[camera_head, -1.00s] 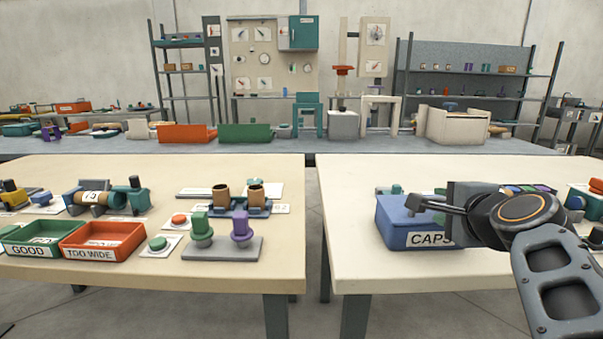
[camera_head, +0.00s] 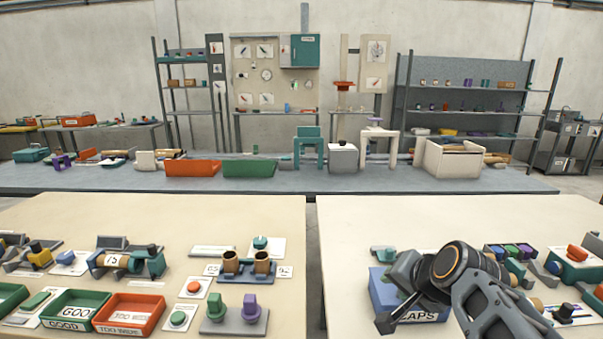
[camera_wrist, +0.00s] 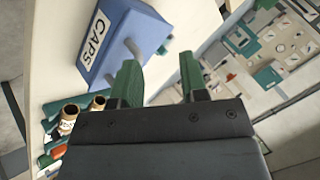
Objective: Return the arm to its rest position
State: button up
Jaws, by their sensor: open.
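My gripper (camera_wrist: 160,82) shows in the wrist view with its two green fingers spread apart and nothing between them. In the head view my gripper (camera_head: 388,318) is over the blue CAPS box (camera_head: 380,290) on the right table, and the arm reaches in from the lower right. The arm hides part of the box. In the wrist view the CAPS box (camera_wrist: 118,38) lies just beyond the left finger. I cannot tell whether the gripper touches the box.
The left table holds a green GOOD tray (camera_head: 70,308), a red TOO WIDE tray (camera_head: 128,314), a stand with brown tubes (camera_head: 246,268) and green and purple pegs (camera_head: 235,312). Several small devices (camera_head: 515,258) stand right of my arm. The right table's back half (camera_head: 440,220) is clear.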

jog(key=s+a+r+n+g+h+p, duration=0.1)
jog(key=s+a+r+n+g+p, duration=0.2)
jog(key=s+n+p, duration=0.4)
jog(key=s+r+g+p, duration=0.1)
jog(key=p, duration=0.4)
jog(key=shift+s+r+n+g+h, duration=0.15)
jog(key=shift+s+n+g+h, duration=0.15)
jog(key=shift+s+n+h, duration=0.1)
